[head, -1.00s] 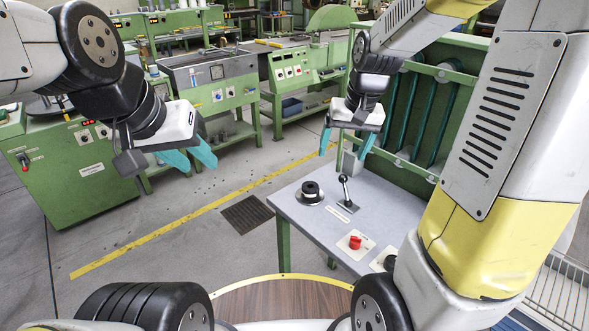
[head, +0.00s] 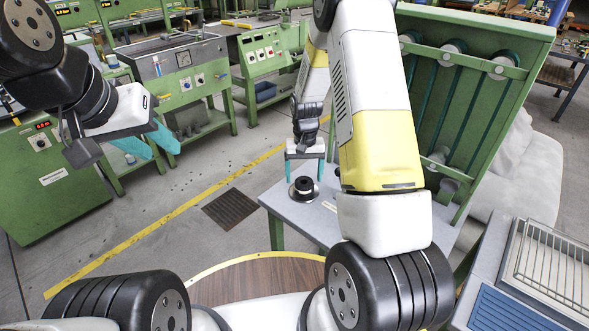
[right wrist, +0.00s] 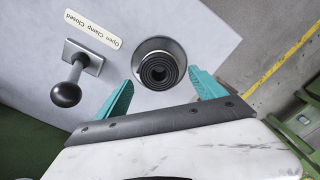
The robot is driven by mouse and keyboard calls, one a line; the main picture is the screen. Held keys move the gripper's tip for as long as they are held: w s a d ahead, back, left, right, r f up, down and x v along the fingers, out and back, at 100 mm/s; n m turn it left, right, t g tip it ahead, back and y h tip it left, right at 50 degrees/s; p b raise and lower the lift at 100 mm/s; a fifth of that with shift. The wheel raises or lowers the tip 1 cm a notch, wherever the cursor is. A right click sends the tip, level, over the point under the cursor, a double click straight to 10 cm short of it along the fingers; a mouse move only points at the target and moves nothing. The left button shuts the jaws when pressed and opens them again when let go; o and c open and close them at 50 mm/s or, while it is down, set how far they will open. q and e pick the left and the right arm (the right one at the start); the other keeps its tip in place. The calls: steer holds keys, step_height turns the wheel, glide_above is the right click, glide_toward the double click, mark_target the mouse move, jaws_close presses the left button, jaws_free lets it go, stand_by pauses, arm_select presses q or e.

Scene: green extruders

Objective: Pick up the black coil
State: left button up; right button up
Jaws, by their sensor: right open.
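The black coil (head: 303,185) sits on a round metal base at the left end of the grey table. In the right wrist view the coil (right wrist: 159,71) shows from above as dark rings on a silver disc. My right gripper (head: 305,178) is open above the coil, with one teal finger on each side of it. In the right wrist view the fingers (right wrist: 160,92) are spread wide and the coil lies between and slightly beyond them, not gripped. My left gripper (head: 150,150) hangs open and empty at the left, away from the table.
A clamp lever with a black ball knob (right wrist: 65,94) stands beside the coil on the grey table (right wrist: 215,35). A green frame (head: 480,70) rises behind the table at the right. A floor grate (head: 231,209) lies left of the table.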

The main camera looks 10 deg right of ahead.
mark_target(304, 182)
steer(key=shift+f, duration=1.6)
steer(key=c, duration=1.5)
steer(key=shift+r, duration=0.1)
steer(key=shift+c, duration=0.2)
